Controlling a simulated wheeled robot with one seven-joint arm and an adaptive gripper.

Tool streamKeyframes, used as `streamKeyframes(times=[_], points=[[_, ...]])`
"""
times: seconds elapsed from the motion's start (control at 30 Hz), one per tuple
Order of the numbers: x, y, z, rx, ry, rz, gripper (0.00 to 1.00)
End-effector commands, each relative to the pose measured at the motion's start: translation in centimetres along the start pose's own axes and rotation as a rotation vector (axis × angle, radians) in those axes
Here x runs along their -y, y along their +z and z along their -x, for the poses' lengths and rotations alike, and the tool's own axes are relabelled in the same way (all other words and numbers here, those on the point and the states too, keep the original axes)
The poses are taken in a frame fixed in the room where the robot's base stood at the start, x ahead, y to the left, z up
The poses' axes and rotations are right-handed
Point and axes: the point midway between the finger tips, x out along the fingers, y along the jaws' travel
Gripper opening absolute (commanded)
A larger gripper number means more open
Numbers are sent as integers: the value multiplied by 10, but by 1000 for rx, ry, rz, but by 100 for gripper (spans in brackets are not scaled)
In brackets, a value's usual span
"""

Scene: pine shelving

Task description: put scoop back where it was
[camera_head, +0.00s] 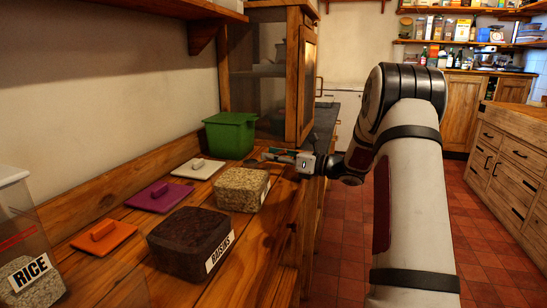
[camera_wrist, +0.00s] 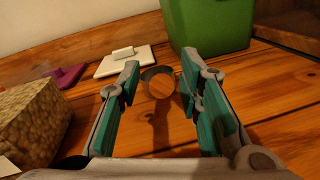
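My gripper (camera_head: 277,155) is low over the wooden counter, beside the green bin. In the wrist view my gripper (camera_wrist: 160,80) is open, with its teal-padded fingers wide apart. A small round, dark-rimmed thing (camera_wrist: 146,75), perhaps the scoop, shows between the fingertips with a gap on both sides. A dark streak runs from it towards me; I cannot tell whether this is a handle or a shadow.
A green bin (camera_head: 230,134) stands behind my gripper. A grain block (camera_head: 241,189), a dark raisin block (camera_head: 190,243) and a rice container (camera_head: 28,250) stand on the counter. White (camera_head: 198,169), purple (camera_head: 160,197) and orange (camera_head: 104,236) lids lie along the wall. A glass-fronted cabinet (camera_head: 306,80) stands behind.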

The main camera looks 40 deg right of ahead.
Motion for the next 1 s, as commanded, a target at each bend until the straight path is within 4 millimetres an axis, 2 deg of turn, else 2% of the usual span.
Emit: streamKeyframes(times=[0.2,0.27,0.37,0.7,0.83,1.0], points=[[-1,3,0,0,0,1,33],[0,2,6,0,-2,0,33],[0,3,20,-1,-4,-1,33],[0,3,88,0,-4,-1,33],[0,3,106,1,-3,0,33],[0,2,119,0,-1,0,33]])
